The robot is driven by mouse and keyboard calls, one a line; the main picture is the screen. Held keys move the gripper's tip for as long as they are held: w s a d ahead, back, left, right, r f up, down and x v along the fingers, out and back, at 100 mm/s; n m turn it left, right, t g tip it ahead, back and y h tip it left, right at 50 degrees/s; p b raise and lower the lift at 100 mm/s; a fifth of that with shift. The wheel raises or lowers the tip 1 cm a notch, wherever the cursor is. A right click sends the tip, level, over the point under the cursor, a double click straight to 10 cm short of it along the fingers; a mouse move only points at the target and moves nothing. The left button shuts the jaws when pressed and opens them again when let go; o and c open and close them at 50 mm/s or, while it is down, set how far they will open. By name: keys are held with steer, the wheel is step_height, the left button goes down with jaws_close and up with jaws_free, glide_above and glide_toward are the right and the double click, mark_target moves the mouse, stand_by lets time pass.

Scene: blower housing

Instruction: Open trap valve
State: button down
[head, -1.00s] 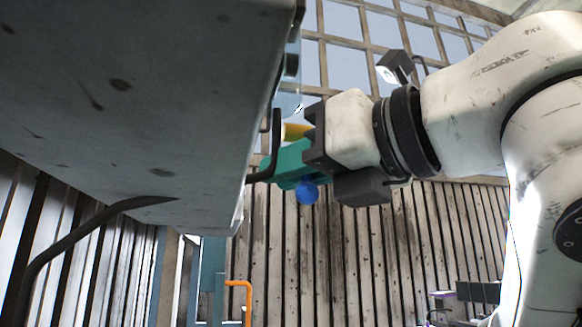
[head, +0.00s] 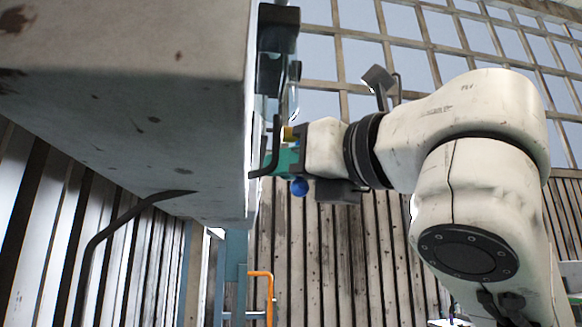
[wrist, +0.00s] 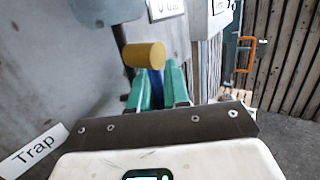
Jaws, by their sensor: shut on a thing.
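My gripper (head: 283,163) has green fingers and reaches the side of the large grey housing. In the wrist view its fingers (wrist: 160,88) are shut on a blue handle (wrist: 155,84), mostly hidden between them. In the head view a blue ball (head: 299,187) shows just below the fingers. A yellow cylindrical knob (wrist: 145,55) stands just beyond the fingertips, and its end also shows above them in the head view (head: 289,134). A white "Trap" label (wrist: 34,149) is at the lower left of the wrist view. The valve body is hidden.
The grey housing (head: 130,120) fills the upper left, with a dark bent pipe (head: 95,250) under it. A black bracket (head: 277,145) sits beside my fingers. An orange handle (head: 262,274) stands below. Corrugated walls and windows lie behind. Open floor (wrist: 285,135) shows at the right.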

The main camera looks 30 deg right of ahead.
steer(key=c, duration=1.2)
jaws_free()
steer(key=b+v, duration=0.1)
steer(key=v, duration=1)
steer(key=shift+w, duration=0.1)
